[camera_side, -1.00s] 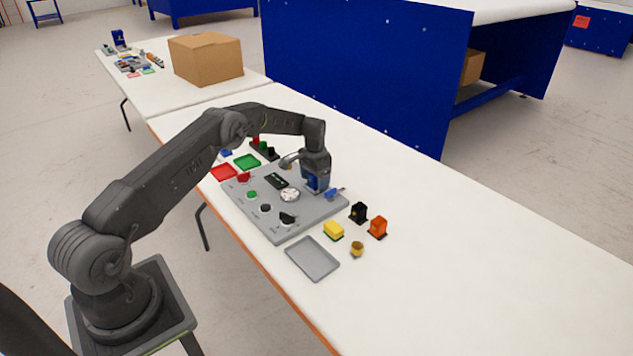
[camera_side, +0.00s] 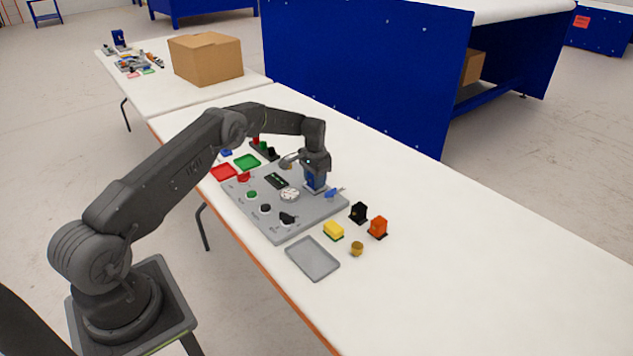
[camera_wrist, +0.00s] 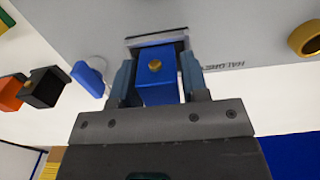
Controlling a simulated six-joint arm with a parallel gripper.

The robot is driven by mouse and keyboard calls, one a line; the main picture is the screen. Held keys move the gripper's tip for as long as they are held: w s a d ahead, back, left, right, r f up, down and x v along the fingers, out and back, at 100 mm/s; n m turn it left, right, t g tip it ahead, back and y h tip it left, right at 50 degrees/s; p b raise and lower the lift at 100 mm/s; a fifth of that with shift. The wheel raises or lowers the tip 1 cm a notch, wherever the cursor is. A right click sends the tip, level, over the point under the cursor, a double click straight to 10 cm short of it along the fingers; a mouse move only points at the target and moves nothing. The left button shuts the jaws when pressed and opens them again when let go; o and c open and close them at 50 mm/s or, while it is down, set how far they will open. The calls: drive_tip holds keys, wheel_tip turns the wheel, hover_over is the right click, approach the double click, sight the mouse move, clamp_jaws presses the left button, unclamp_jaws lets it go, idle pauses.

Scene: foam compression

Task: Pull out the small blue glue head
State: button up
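A blue block (camera_wrist: 157,75) with a round gold spot stands at a metal-rimmed slot (camera_wrist: 157,39) in the wrist view. It also shows in the side view (camera_side: 315,180), near the far right part of the grey board (camera_side: 240,205). My gripper (camera_wrist: 158,78) has one finger on each side of the block, close against both sides. It points down from above. Whether the block's lower end is clear of the slot is hidden. A smaller blue piece (camera_side: 334,193) lies at the board's right corner, also in the wrist view (camera_wrist: 88,79).
A grey tray (camera_side: 312,258) lies in front. The table's right is clear.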

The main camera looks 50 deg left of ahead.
clamp_jaws()
drive_tip(key=shift+r, duration=3.05)
